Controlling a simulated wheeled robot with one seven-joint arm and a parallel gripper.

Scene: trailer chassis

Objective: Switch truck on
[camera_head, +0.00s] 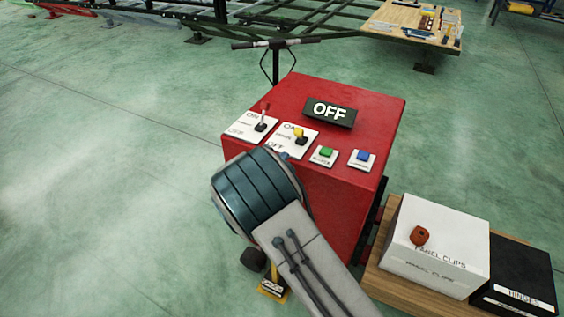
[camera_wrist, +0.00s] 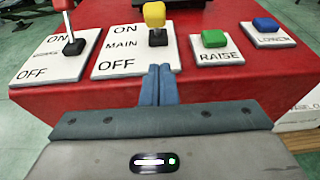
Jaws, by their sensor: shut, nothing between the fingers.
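The red control box (camera_head: 345,195) carries a black sign (camera_head: 330,112) that reads OFF. On its top is the MAIN switch, with a yellow-tipped lever (camera_head: 299,134) on a white plate marked ON and OFF; its yellow tip shows in the wrist view (camera_wrist: 155,14). I cannot tell for sure which way this lever leans. My gripper (camera_wrist: 159,84) is shut and empty, its fingertips just in front of the MAIN plate's near edge, below the lever. In the head view my wrist hides the fingers.
A red-tipped lever (camera_head: 264,116) stands left of MAIN. A green RAISE button (camera_head: 325,152) and a blue LOWER button (camera_head: 363,155) sit to the right. A white panel clips box (camera_head: 440,240) and a black hinges box (camera_head: 520,275) stand at the right. Open floor lies left.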

